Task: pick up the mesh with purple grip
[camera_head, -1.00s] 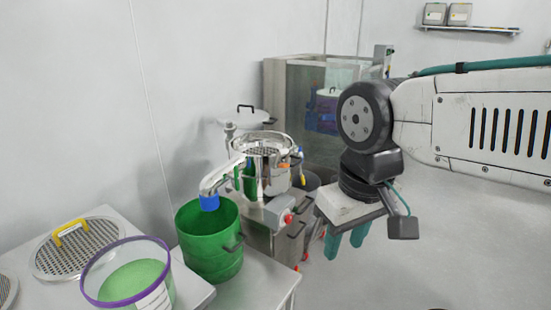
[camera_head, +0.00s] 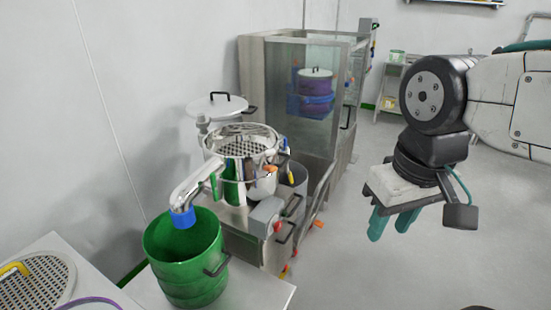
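A round perforated mesh with a yellow grip (camera_head: 50,283) lies on the white table at the lower left, cut off by the frame edge.
A green bucket (camera_head: 187,262) stands on the table's near corner under a metal spout (camera_head: 200,182). Behind it is a steel sieving machine (camera_head: 242,150). A glass-sided cabinet (camera_head: 285,95) holds purple and blue pots (camera_head: 315,85). The floor at right is clear.

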